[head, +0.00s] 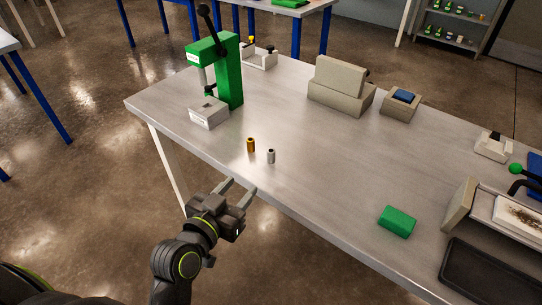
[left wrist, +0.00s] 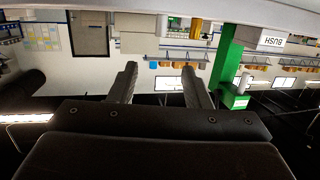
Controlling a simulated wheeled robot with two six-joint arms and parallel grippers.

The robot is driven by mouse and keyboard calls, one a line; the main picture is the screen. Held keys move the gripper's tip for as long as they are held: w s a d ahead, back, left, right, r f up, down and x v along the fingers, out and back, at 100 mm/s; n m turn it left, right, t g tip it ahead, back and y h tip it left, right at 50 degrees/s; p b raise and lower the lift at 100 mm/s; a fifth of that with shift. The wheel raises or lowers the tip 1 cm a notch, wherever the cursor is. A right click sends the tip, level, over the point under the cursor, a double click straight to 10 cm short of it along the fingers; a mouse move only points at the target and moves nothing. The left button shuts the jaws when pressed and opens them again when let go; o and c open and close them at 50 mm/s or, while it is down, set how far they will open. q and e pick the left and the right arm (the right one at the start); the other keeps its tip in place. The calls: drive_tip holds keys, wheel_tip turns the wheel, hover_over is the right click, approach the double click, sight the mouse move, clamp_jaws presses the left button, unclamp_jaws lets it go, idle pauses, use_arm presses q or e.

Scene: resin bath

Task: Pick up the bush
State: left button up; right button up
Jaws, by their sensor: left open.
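A small brass-coloured bush (head: 250,145) stands upright near the front edge of the grey table in the head view. A small silver cylinder (head: 270,156) with a dark top stands just to its right, apart from it. My left gripper (head: 236,191) is open and empty at the table's front edge, short of both pieces and not touching them. The left wrist view is upside down and shows its two fingers (left wrist: 158,66) spread with nothing between them. My right gripper is not in view.
A green press (head: 229,72) with a pale base (head: 208,113) stands at the left. The wrist view shows a BUSH label (left wrist: 283,42). A green block (head: 397,221) and a black tray (head: 488,274) lie at the right. Beige boxes (head: 341,84) stand behind; the table's middle is clear.

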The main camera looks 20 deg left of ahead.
use_arm(q)
drive_tip(key=p, duration=0.2)
approach(269, 155)
drive_tip(key=x, duration=0.5)
drive_tip(key=shift+w+d+r, duration=0.1)
drive_tip(key=shift+w+r, duration=0.15)
drive_tip(key=shift+f+p+x, duration=0.15)
drive_tip(key=shift+p+x, duration=0.15)
drive_tip(key=shift+x, duration=1.15)
drive_tip(key=shift+f+p+x, duration=0.2)
drive_tip(key=shift+p+x, duration=0.05)
drive_tip(key=shift+x, duration=1.15)
drive_tip(key=shift+c, duration=0.4)
clamp_jaws()
